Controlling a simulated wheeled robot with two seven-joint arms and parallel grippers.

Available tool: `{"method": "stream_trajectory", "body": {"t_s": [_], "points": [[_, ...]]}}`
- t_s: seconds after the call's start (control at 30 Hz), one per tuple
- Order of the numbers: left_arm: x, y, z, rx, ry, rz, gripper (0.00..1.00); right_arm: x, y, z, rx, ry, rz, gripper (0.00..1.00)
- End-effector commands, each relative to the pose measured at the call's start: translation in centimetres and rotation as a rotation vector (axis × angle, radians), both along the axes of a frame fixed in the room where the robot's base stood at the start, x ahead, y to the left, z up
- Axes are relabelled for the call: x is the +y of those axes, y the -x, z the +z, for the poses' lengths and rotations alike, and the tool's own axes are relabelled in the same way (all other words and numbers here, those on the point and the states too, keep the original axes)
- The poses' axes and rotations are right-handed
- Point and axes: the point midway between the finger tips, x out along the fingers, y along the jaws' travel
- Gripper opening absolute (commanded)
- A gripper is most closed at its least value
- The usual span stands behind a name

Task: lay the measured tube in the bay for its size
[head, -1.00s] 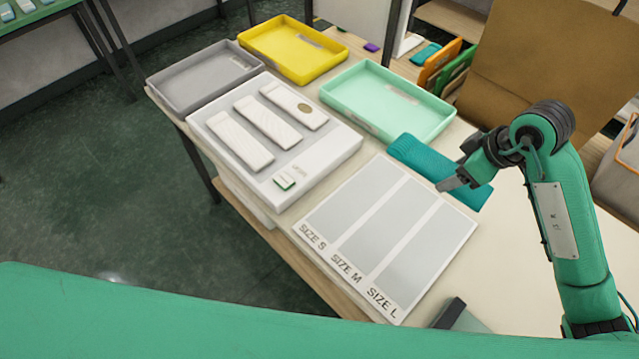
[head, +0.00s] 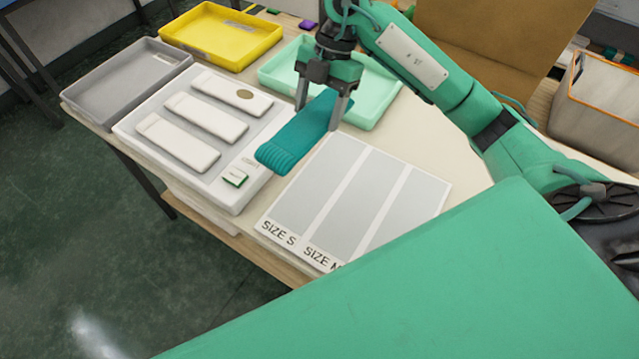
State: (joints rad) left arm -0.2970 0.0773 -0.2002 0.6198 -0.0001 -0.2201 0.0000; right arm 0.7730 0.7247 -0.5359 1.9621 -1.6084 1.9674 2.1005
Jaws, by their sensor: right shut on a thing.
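The teal ribbed tube (head: 284,146) is gripped by my right gripper (head: 320,112), whose fingers are shut on it near its far end. The tube slants toward the lower left, over the gap between the white tray of pale forms and the size board. The size board (head: 262,222) has three grey bays, with no tube lying in them. The size S bay (head: 312,187) is nearest the tube; the size M bay (head: 352,208) is in the middle. The third bay (head: 412,208) is at the right, its label hidden by a green part of mine. My left gripper is not in view.
A white tray (head: 222,203) holds three pale flat forms and a small green-edged tag (head: 235,177). Behind stand a grey tray (head: 108,100), a yellow tray (head: 205,50) and a mint tray (head: 385,113). A grey bin (head: 590,115) stands at the right.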

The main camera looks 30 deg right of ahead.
Motion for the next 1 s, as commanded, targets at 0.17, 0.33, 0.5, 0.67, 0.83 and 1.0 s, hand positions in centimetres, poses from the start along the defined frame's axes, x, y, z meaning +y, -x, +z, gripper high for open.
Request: {"method": "stream_trajectory", "body": {"t_s": [0.17,0.33,0.5,0.67,0.83,1.0], "points": [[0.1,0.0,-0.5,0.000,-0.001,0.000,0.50,-0.3,0.1,-0.4,0.002,0.000,0.070,0.38],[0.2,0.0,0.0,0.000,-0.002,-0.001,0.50,-0.3,0.3,-3.5,0.007,0.000,0.075,0.38],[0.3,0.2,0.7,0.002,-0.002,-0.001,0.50,-0.3,0.3,-8.0,0.006,0.000,0.073,0.38],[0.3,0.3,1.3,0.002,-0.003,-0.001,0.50,-0.3,0.3,-12.1,0.006,0.000,0.073,0.38],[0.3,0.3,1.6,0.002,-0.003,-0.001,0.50,-0.3,0.2,-14.9,0.001,-0.001,0.074,0.38],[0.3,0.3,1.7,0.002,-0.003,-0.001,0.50,-0.3,0.1,-16.0,0.002,0.000,0.072,0.38]]}}
